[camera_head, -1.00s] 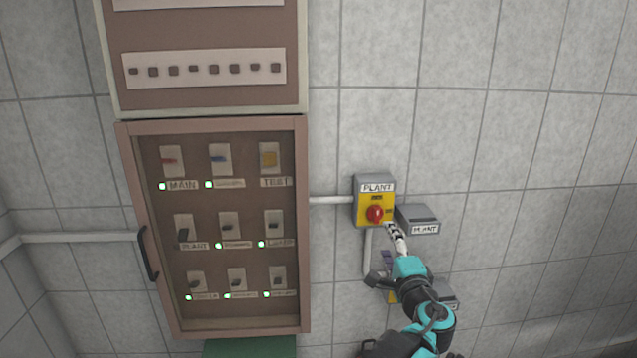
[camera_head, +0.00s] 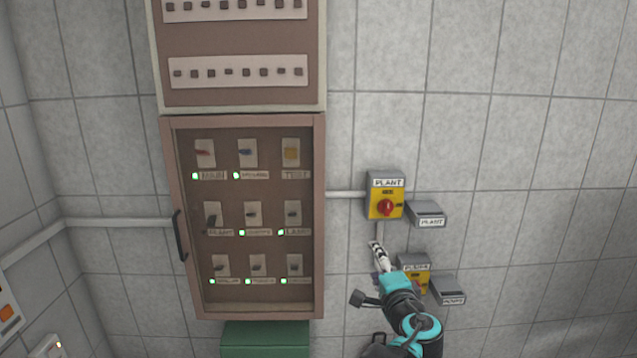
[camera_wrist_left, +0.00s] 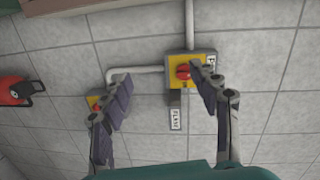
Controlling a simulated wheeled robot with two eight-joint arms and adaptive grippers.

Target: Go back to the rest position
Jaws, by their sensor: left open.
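My left gripper (camera_head: 382,260) is in front of the wall, below the yellow PLANT switch (camera_head: 377,203) with its red knob (camera_head: 386,208). In the left wrist view its two fingers (camera_wrist_left: 163,92) are spread apart with nothing between them. The PLANT switch also shows there (camera_wrist_left: 174,58), beyond the right finger and apart from it. A second yellow switch (camera_head: 420,268) is partly hidden by my left gripper and arm. My right gripper is not in view.
A brown-framed cabinet (camera_head: 320,230) with labelled switches and green lights stands left of my arm, its black handle (camera_head: 180,236) on the left. Grey boxes (camera_head: 428,209) sit beside the yellow switches. A green box (camera_head: 265,340) is below. The right wall is bare.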

